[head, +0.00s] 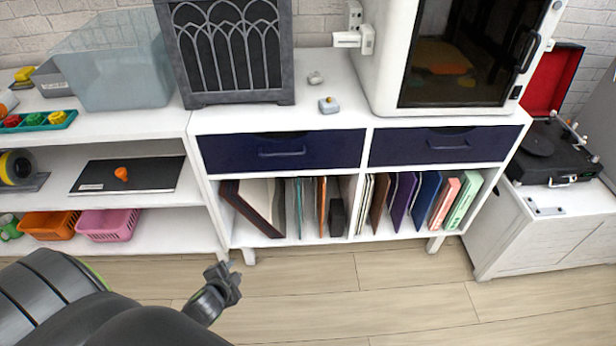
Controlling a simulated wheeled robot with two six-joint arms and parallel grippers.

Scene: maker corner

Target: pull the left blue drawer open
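The left blue drawer (240,153) is a dark navy front in the white cabinet (330,122), with a dark bar handle (283,153) at its middle. It looks shut, flush with the cabinet. The right blue drawer (400,148) beside it also looks shut. My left gripper (228,272) is low in front of the cabinet, below and left of the left drawer's handle and apart from it. Its fingers are small and dark, and I cannot tell whether they are open. My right gripper is not in view.
Books and folders (405,200) stand in the shelf under the drawers. A white shelf with an orange basket (55,225) and a pink basket (108,224) is at left. A record player (550,150) is at right. The wooden floor (400,290) in front is clear.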

